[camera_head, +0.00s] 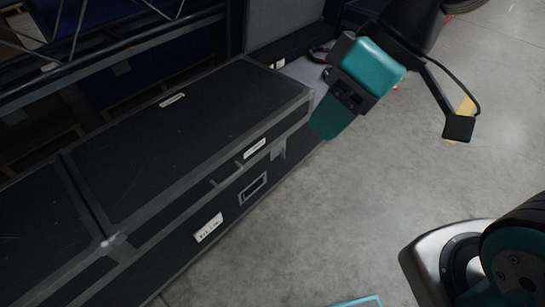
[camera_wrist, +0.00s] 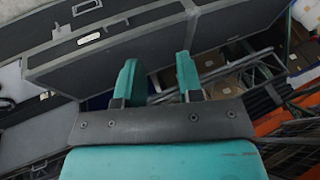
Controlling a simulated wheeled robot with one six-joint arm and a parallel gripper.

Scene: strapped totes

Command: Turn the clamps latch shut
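A long black case (camera_head: 150,130) with grey edging runs across the left of the head view. Its front face carries a grey latch-like tab (camera_head: 278,152), a framed rectangular fitting (camera_head: 252,187), a bar handle (camera_head: 228,174) and a white label (camera_head: 208,228). The label text is too small to read, so I cannot tell which fitting is the clamps latch. My teal gripper (camera_head: 328,122) is beside the case's right end in the head view. In the wrist view its two fingers (camera_wrist: 158,75) stand apart with nothing between them. Black case panels (camera_wrist: 110,52) lie beyond them.
A dark metal rack (camera_head: 95,50) stands behind the case. Open concrete floor (camera_head: 400,170) fills the right side. In the wrist view, shelving with cardboard boxes (camera_wrist: 228,85) and an orange beam (camera_wrist: 280,118) lie to the right.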

